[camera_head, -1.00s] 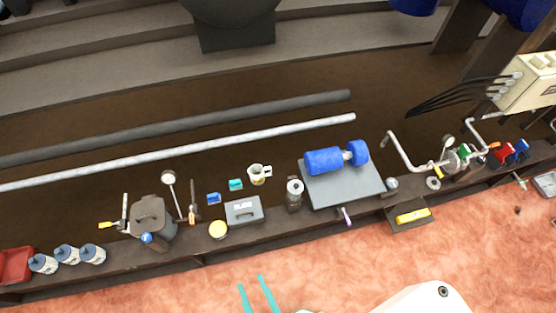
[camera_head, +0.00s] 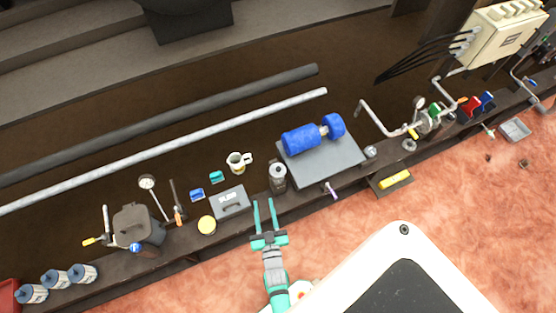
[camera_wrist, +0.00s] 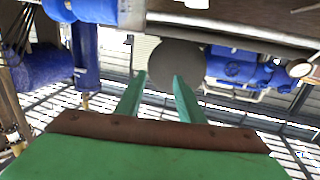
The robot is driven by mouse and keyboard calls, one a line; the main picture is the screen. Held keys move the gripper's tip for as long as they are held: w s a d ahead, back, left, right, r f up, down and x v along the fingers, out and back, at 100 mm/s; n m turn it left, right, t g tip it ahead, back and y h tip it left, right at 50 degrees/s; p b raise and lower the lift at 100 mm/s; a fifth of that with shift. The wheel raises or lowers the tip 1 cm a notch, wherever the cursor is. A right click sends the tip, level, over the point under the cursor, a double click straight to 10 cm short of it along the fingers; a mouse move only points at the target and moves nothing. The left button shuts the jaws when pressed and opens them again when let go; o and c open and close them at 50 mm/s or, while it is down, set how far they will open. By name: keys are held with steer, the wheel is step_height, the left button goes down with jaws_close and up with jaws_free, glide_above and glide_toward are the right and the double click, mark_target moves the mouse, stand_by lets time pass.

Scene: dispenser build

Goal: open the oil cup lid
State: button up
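A small dark cylindrical cup with a pale round top (camera_head: 278,172) stands on the dark bench, just left of the grey plate in the head view. It looks like the oil cup, and its lid appears closed. My gripper (camera_head: 264,202) is at the bench's front edge, just below and left of this cup, with a gap between them. Its two teal fingers are apart with nothing between them. In the wrist view the fingers (camera_wrist: 158,78) are also spread, and a dark grey disc (camera_wrist: 177,65) shows beyond them. I cannot tell what that disc is.
A grey plate (camera_head: 345,158) with a blue motor (camera_head: 302,140) stands right of the cup. A mug (camera_head: 239,162), a grey box (camera_head: 230,203) and a yellow-topped jar (camera_head: 207,225) stand left. Long pipes (camera_head: 200,136) lie behind. The reddish floor in front is mostly clear.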

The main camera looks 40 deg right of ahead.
mark_target(278, 163)
steer(key=w+d+f+h, duration=0.1)
steer(key=w+d, duration=0.1)
steer(key=d, duration=0.2)
steer(key=w+d+f+m+h, duration=0.1)
steer(key=w+d, duration=0.1)
steer(key=d, duration=0.2)
steer(key=w+d+f+g, duration=0.1)
steer(key=w+d, duration=0.1)
steer(key=d, duration=0.2)
steer(key=shift+w+f+m+h, duration=0.1)
steer(key=shift+f+m+h, duration=0.1)
steer(key=shift+m+h, duration=0.15)
steer(key=x, duration=0.9)
steer(key=shift+w, duration=0.2)
jaws_close()
